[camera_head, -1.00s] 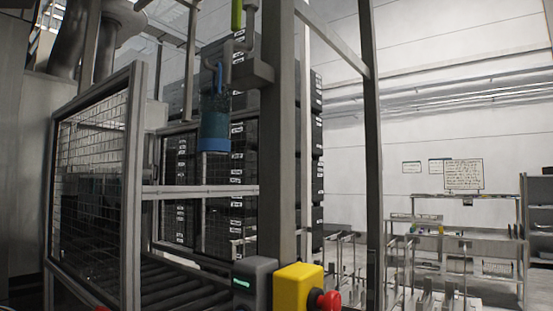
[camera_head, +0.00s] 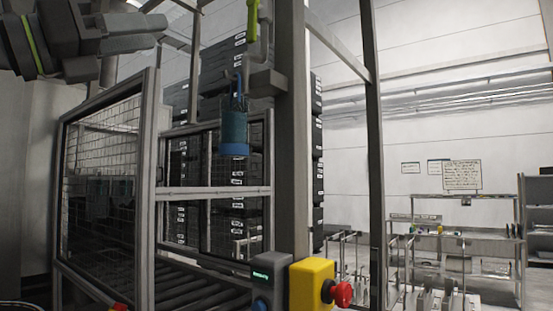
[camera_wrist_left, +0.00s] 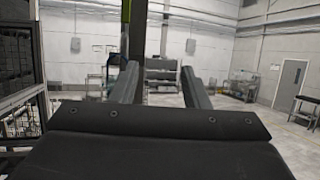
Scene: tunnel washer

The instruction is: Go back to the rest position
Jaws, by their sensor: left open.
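My left gripper (camera_head: 133,31) is at the top left of the head view, with its fingers pointing right. The left wrist view shows its two fingers (camera_wrist_left: 160,88) apart with nothing between them. It is to the left of the grey post and above the mesh door, touching nothing that I can see. My right gripper is not in view.
A mesh door (camera_head: 103,190) stands open at the left, by a roller conveyor (camera_head: 185,291). A blue bottle (camera_head: 234,130) hangs by the grey post (camera_head: 292,150). A yellow box with a red button (camera_head: 312,285) is low on the post. Shelving (camera_head: 470,240) stands at the right.

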